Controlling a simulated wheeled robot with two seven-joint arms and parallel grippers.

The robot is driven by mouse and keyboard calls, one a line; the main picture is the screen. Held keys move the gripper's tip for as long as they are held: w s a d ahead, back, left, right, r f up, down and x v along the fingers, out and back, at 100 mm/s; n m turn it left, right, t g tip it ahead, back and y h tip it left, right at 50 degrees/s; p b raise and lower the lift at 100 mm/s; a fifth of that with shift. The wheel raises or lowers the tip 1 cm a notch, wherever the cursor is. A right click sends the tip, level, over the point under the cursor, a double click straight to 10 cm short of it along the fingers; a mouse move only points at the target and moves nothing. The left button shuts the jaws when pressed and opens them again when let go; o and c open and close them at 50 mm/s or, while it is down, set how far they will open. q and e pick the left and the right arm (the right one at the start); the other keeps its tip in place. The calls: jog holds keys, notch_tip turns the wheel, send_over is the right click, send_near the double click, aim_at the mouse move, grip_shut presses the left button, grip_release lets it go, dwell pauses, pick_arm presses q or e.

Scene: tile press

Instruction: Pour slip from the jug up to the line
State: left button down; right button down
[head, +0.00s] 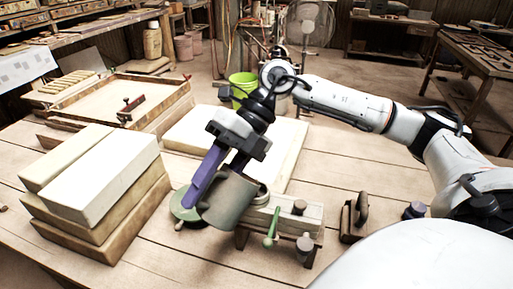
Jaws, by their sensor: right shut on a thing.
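My right gripper (212,187), with purple fingers, comes down over the table from the upper right. It is shut on the grey-green jug (230,204), which is tilted in its grasp just above the table. The jug hides part of a round green disc (183,207) and the left end of a pale block on a low wooden stand (300,222). A small round metal-rimmed thing (262,193) shows just right of the jug. I cannot see any slip, stream or fill line. My left gripper is not in view.
Stacked pale slabs (105,190) stand at left. A wooden tray (150,88) with a red-handled tool lies behind them. A large pale slab (285,150) lies behind the jug. A green-handled tool (270,238) and a wooden-handled block (353,220) are at right. The front table is clear.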

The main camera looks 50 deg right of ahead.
aim_at(207, 202)
jog(key=shift+d+r+y+b, duration=0.3)
jog(key=shift+r+y+b, duration=0.35)
jog(key=shift+r+y, duration=0.05)
dwell(1.3)
jog(key=shift+d+r, duration=0.1)
jog(key=shift+r, duration=0.15)
dwell(0.8)
dwell(0.4)
jog(key=shift+r+p, duration=0.1)
jog(key=shift+p, duration=0.2)
jog(key=a+f+h+p, duration=0.1)
jog(key=h+p, duration=0.1)
jog(key=p, duration=0.1)
jog(key=shift+a+f+p, duration=0.1)
jog(key=shift+f+p, duration=0.25)
jog(key=f+h, duration=0.1)
jog(key=f+h+p, duration=0.1)
jog(key=f+h, duration=0.1)
jog(key=shift+a+f+p, duration=0.25)
jog(key=shift+a+p, duration=0.05)
jog(key=shift+a, duration=0.05)
jog(key=shift+d+f, duration=0.1)
jog(key=shift+f, duration=0.15)
